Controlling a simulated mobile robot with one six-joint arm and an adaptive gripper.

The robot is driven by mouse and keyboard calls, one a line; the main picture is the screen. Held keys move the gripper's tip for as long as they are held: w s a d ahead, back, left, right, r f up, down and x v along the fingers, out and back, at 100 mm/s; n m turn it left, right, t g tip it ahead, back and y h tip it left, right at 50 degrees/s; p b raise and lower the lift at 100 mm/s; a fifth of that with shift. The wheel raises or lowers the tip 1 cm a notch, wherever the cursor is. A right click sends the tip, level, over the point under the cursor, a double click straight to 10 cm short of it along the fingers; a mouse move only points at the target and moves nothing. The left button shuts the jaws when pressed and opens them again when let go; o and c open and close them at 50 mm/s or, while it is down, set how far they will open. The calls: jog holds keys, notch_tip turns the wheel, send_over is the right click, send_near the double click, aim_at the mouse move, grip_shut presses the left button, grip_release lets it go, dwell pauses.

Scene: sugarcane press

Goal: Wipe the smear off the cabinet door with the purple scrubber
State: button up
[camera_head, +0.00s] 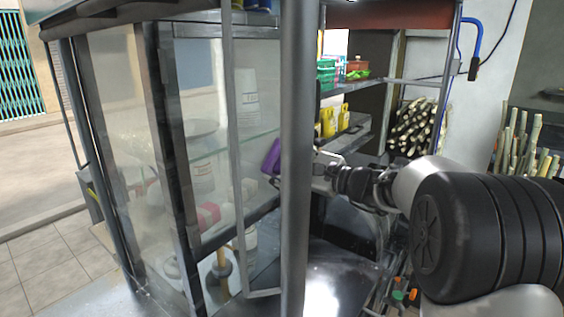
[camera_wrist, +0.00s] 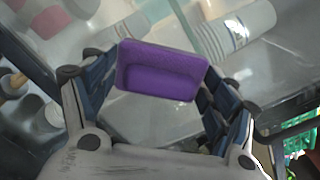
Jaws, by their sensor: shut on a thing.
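The purple scrubber (camera_head: 271,157) is held up at the glass of the cabinet, just left of the grey post. In the wrist view the scrubber (camera_wrist: 158,75) fills the space between the fingertips of my gripper (camera_wrist: 161,70), which is shut on it. In the head view the post hides part of my gripper. The cabinet door (camera_head: 235,130) has a thin grey frame and hazy glass. The scrubber faces this glass; I cannot tell whether it touches. I cannot make out a distinct smear; the glass looks cloudy in places, and the scrubber covers part of it.
The grey post (camera_head: 296,120) stands close beside my gripper. Behind the glass are stacked white cups (camera_wrist: 240,30) and pink items (camera_head: 208,215). To the right are yellow bottles (camera_head: 336,121), a green basket (camera_head: 326,75) and sugarcane bundles (camera_head: 412,127). Open floor lies at left.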

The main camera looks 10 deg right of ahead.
jog(key=shift+b+v, duration=0.6)
jog(key=shift+v, duration=2.35)
jog(key=shift+s+d, duration=0.1)
jog(key=v, duration=0.2)
jog(key=shift+s+d, duration=0.25)
